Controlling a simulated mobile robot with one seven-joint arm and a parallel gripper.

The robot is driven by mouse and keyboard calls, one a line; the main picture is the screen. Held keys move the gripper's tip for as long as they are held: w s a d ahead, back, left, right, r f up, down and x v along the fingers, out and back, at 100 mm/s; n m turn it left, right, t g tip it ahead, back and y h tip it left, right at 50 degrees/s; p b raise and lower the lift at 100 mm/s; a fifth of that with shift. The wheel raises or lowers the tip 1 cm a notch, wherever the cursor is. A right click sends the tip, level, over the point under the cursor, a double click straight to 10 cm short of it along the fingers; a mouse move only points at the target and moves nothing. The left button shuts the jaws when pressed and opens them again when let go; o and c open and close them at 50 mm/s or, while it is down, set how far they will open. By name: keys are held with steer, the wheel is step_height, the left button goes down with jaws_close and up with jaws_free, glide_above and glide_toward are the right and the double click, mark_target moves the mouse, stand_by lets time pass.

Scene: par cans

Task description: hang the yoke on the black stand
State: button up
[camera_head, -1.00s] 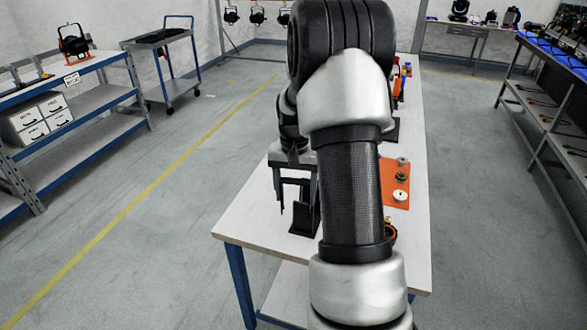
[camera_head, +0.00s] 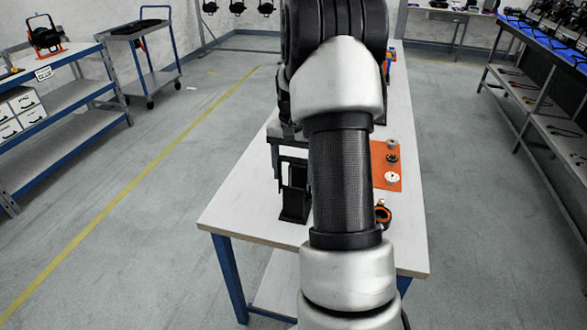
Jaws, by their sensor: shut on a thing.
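My gripper (camera_head: 288,143) is over the near left part of the white table and partly hidden by my arm. It is shut on the yoke (camera_head: 281,163), a thin black U-shaped frame with its arms hanging down. The black stand (camera_head: 294,208) is on the table, just below and partly behind the yoke in the picture. The yoke overlaps the stand's upper part in this view. I cannot tell whether they touch. My arm hides the right side of both.
An orange mat (camera_head: 391,181) with several small round parts lies right of my arm on the white table (camera_head: 240,205). A black and orange ring (camera_head: 383,216) lies nearer. The table's near left corner is clear. A shelf rack (camera_head: 75,92) and a cart (camera_head: 150,75) stand left.

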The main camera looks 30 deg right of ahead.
steer(key=shift+f+b, duration=2.45)
steer(key=shift+f, duration=2.25)
steer(key=shift+f, duration=0.1)
steer(key=o, duration=0.8)
steer(key=shift+o, duration=0.2)
steer(key=o, duration=0.5)
step_height(320, 180, up, 17)
steer(key=p, duration=0.2)
steer(key=shift+r+p, duration=0.2)
steer(key=shift+p, duration=0.2)
